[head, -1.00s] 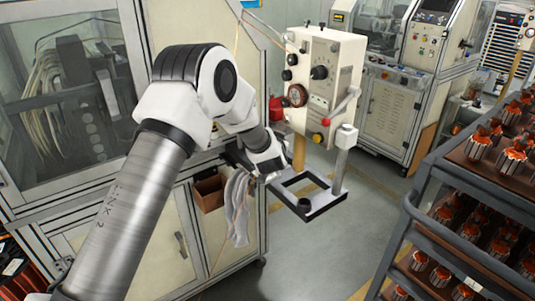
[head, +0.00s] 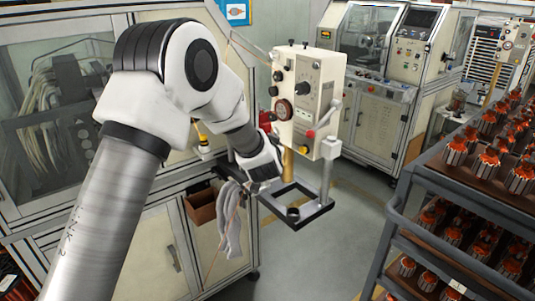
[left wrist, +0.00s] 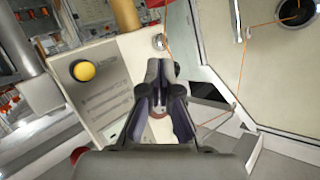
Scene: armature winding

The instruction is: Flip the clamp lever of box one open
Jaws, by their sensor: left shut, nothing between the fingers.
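Box one, the cream control box (head: 305,95), stands on its stand in the middle of the head view, with dials and knobs on its front. Its grey clamp lever (head: 326,116) slants along the right edge, its lower end beside a red knob (head: 310,133). A yellow knob (head: 303,149) sits below; it also shows in the left wrist view (left wrist: 83,70). My left gripper (left wrist: 161,68) is shut and empty, in front of the cream panel. In the head view my own wrist hides its fingertips. I cannot make out the lever for certain in the left wrist view. My right gripper is not in view.
A black frame bracket (head: 310,211) sticks out low on the box's stand. A glazed cabinet (head: 60,100) fills the left side. A dark rack (head: 445,215) with several armatures stands at the right. Floor is free between them.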

